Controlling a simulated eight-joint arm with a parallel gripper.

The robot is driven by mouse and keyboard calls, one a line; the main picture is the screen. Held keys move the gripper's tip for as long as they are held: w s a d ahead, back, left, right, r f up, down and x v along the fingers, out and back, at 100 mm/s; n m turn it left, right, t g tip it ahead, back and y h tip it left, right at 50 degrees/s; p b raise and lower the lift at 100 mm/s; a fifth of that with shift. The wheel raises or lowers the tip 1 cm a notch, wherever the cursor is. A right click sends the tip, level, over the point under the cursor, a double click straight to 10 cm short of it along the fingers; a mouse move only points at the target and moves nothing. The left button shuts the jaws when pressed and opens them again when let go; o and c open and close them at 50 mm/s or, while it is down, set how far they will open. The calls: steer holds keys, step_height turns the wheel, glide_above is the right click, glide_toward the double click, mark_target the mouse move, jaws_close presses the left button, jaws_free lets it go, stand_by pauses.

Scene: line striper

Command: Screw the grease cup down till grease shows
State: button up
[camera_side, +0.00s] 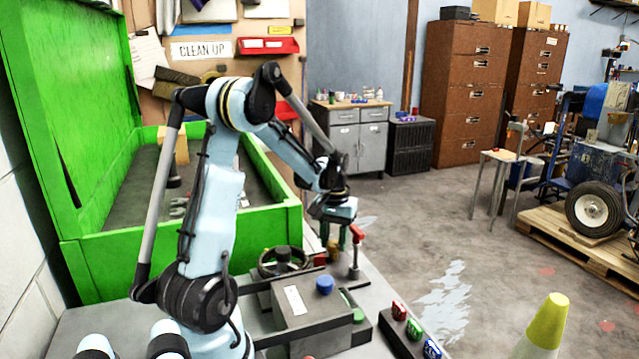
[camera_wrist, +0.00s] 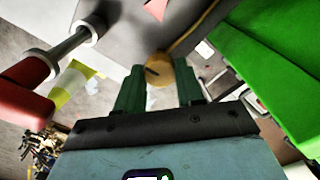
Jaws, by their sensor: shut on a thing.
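The grease cup (camera_wrist: 158,71) is a round brass-yellow piece with a dark slot or mark on its face. It sits between the two green fingers of my gripper (camera_wrist: 159,86) in the wrist view. In the side view my gripper (camera_side: 334,238) points down over the right part of the grey machine, and the brass cup (camera_side: 333,251) shows low at its fingertips. My gripper is shut on the cup. The cup's underside and its seat are hidden, and I cannot make out any grease.
A red-handled lever (camera_side: 356,240) stands close right of my gripper; its handle (camera_wrist: 28,92) is large in the wrist view. A dark handwheel (camera_side: 283,262), a blue knob (camera_side: 324,285) and a button box (camera_side: 410,333) are nearby. A green open box (camera_side: 190,260) stands behind left.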

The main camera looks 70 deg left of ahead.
mark_target(335, 244)
steer(key=shift+m, duration=2.2)
steer(key=o, duration=1)
steer(key=shift+o, duration=0.2)
steer(key=shift+r, duration=0.1)
step_height(335, 244, up, 12)
steer(key=shift+d, duration=0.1)
steer(key=s+d+f+m+t, duration=0.1)
steer(key=d+m+t, duration=0.4)
steer(key=d, duration=2.1)
steer(key=shift+s+f+t, duration=0.25)
steer(key=shift+f+t, duration=0.35)
steer(key=shift+t, duration=0.5)
